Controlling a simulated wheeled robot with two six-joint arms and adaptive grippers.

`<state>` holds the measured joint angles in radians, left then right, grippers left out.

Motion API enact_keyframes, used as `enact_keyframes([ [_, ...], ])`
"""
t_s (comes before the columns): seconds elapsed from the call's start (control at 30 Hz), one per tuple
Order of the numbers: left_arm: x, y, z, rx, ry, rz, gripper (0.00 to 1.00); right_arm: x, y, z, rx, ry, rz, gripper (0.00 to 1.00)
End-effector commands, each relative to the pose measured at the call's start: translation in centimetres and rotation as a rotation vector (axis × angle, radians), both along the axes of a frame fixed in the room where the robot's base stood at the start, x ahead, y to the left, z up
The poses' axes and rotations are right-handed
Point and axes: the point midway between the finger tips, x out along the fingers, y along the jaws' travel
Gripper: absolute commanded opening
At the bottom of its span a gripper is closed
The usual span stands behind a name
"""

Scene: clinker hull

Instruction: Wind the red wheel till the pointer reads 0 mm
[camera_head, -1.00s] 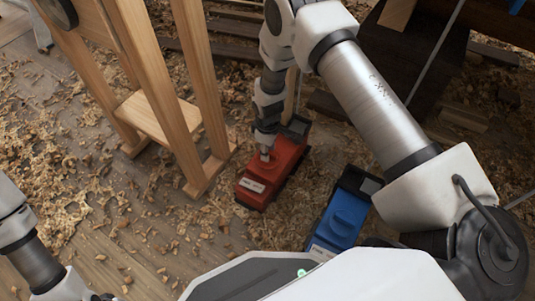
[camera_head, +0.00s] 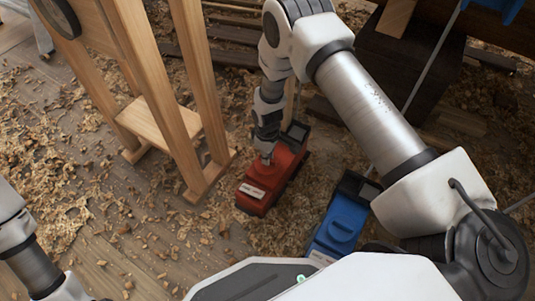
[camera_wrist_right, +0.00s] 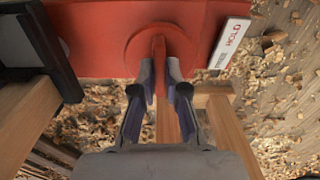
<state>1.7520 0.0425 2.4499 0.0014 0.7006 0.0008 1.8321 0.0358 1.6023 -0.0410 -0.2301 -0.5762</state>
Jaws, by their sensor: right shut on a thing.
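A red box-shaped unit (camera_head: 262,187) lies on the floor in the middle of the head view. In the right wrist view its red face (camera_wrist_right: 105,35) carries a round red disc (camera_wrist_right: 185,48) with a raised fin (camera_wrist_right: 159,50). A white label (camera_wrist_right: 229,42) with the word HOLD is beside the disc. My right gripper (camera_wrist_right: 166,85) is shut on the fin, one finger on each side; in the head view the gripper (camera_head: 265,158) reaches down onto the red unit. No red wheel that I can tell apart from this disc, and no pointer or scale, shows. My left gripper is out of view.
A blue unit (camera_head: 339,224) lies to the right of the red one, near my right arm. A wooden frame (camera_head: 188,100) stands close on the left, with a dark round part (camera_head: 62,17) at its top. Shavings (camera_head: 75,170) cover the plank floor.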

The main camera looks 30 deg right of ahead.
Motion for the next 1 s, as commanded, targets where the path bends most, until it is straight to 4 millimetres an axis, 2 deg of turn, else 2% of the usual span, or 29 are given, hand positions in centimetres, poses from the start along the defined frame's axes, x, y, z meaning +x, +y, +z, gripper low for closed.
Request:
enact_keyframes([
  [0.03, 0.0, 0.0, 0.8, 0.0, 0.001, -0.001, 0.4, 0.0, 0.0, 0.4, 0.0, 0.0, -0.026, 0.0],
  [0.5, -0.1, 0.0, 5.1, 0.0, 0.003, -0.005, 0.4, -0.1, 0.0, 0.4, 0.0, 0.0, -0.428, 0.0],
  [1.0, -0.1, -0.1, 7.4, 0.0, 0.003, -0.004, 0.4, 0.0, 0.0, 0.1, 0.0, 0.0, -0.814, 0.0],
])
